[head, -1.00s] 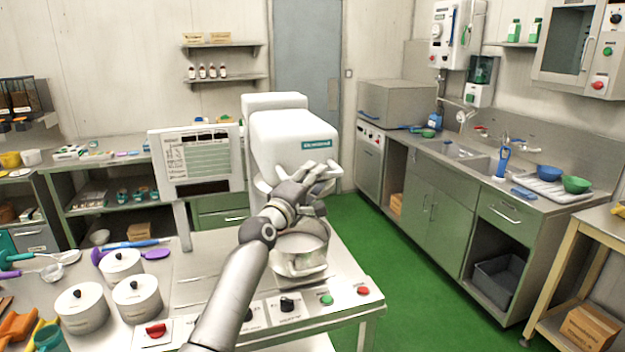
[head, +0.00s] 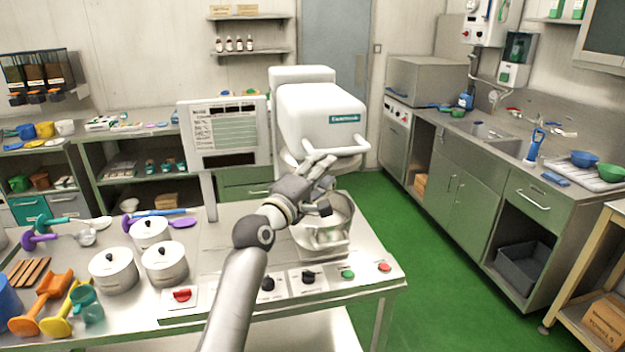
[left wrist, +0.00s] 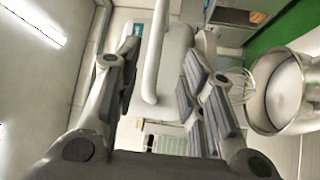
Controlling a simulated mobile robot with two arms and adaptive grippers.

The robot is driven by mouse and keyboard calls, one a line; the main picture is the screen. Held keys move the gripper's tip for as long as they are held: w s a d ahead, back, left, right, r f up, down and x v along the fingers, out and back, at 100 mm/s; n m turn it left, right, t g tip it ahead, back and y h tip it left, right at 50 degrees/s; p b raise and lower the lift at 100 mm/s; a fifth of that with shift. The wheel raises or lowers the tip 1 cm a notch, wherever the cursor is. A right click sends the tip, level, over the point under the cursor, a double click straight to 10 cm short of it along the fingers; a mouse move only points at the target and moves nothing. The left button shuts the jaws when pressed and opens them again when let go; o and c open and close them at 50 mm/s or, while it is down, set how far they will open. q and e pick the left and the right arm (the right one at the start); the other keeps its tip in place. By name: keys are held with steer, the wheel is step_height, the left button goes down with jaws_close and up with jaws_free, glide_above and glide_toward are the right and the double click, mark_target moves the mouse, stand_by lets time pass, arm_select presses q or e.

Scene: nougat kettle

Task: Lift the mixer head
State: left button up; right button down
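The white mixer head (head: 315,112) has a green label and a white handle bar (head: 340,153) along its front lower edge. Below it stands the steel bowl (head: 338,212), partly hidden by my left gripper. My left gripper (head: 328,182) is in front of and just below the handle, with fingers apart. In the left wrist view, the open fingers of my left gripper (left wrist: 165,85) show empty, and the handle bar (left wrist: 155,50) appears between them, beyond the tips; contact cannot be told. A wire whisk (left wrist: 238,85) shows beside the bowl (left wrist: 283,92). My right gripper is out of view.
A display panel (head: 228,133) on a post stands left of the mixer. Lidded pots (head: 113,271) and colored scoops (head: 42,302) cover the table's left side. Knobs and buttons (head: 347,274) line the front edge. Green floor (head: 430,260) lies open to the right.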

arm_select(q)
steer(key=shift+v, duration=1.7)
steer(key=s+a+f+m+g+y+b, duration=0.1)
steer(key=s+a+f+g+y, duration=0.1)
steer(key=f, duration=1.2)
steer(key=s+a+f+m+g+y+b, duration=0.1)
steer(key=s+f+g, duration=0.1)
steer(key=f, duration=1.2)
steer(key=s+a+f+m+g+y+b, duration=0.1)
steer(key=s+a+f+g+y, duration=0.1)
steer(key=f, duration=1.2)
steer(key=s+a+f+m+g+y, duration=0.1)
steer(key=s+f, duration=0.4)
steer(key=f, duration=0.3)
steer(key=s+a+f+m+g+y, duration=0.1)
steer(key=s+a+f, duration=0.1)
steer(key=s+f, duration=0.45)
steer(key=s+a+f+m+g+y+b, duration=0.1)
steer(key=s+a+f+m+g, duration=0.2)
steer(key=s+f, duration=1.05)
steer(key=s+a+f+m+g+b, duration=0.1)
steer(key=s+a+f+m+g, duration=0.25)
steer(key=s+f, duration=0.95)
steer(key=s+a+m+g+y+b, duration=0.1)
steer(key=s+a+m, duration=0.1)
steer(key=s, duration=1.6)
steer(key=shift+s+a+f+g, duration=0.3)
steer(key=shift+a+f+g, duration=0.05)
steer(key=shift+a, duration=0.35)
